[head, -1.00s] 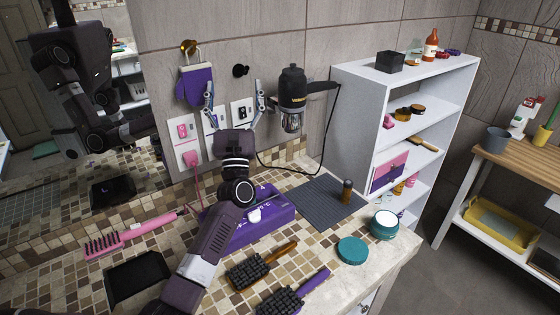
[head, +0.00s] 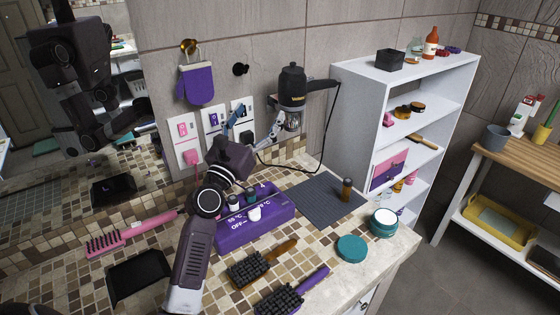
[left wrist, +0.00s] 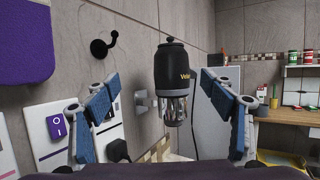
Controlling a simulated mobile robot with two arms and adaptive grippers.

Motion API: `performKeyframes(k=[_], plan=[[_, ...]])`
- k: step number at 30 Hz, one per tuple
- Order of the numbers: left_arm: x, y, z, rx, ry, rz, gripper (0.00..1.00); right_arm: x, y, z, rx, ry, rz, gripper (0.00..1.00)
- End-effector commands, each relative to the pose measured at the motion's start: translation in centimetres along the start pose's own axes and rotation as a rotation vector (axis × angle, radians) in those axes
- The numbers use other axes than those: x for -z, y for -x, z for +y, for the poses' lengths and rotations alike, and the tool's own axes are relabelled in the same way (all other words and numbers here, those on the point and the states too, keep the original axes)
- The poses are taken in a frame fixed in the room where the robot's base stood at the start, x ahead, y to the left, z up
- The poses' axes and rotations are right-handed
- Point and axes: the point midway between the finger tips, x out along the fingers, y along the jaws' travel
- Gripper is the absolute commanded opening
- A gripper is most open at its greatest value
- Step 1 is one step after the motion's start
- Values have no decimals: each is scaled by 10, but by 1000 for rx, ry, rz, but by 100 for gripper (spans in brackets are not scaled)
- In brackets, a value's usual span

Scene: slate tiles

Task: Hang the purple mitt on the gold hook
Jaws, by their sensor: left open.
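The purple mitt (head: 199,85), with a grey cuff, hangs by its loop from the gold hook (head: 189,46) on the tiled wall. Its lower part also shows at the upper left of the left wrist view (left wrist: 24,40). My left gripper (head: 256,120) is open and empty, below and to the right of the mitt and clear of it. In the left wrist view its fingers (left wrist: 157,88) stand wide apart, with the black dryer-like tool beyond the gap. My right gripper is not in view.
An empty black hook (head: 240,70) is right of the mitt. The black tool (head: 292,88) hangs in a wall holder. Outlets (head: 183,130) line the wall below. A purple box (head: 255,222), brushes (head: 262,262) and jars (head: 383,224) crowd the counter. White shelves (head: 400,95) stand at right.

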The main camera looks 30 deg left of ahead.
Motion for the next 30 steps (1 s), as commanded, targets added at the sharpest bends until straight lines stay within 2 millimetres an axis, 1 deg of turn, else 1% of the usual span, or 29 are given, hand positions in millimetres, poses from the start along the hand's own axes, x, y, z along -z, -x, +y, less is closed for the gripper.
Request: performKeyframes(k=[8, 18, 21, 27, 30], plan=[[10, 22, -28, 157, 41, 139, 76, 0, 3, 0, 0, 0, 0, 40], [22, 66, -72, 386, 69, 325, 76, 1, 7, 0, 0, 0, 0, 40], [24, 78, -83, 439, 71, 363, 76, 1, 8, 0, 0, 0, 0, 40], [26, 94, -95, 504, 70, 409, 76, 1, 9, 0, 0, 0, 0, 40], [27, 98, -97, 518, 70, 417, 76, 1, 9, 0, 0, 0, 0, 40]])
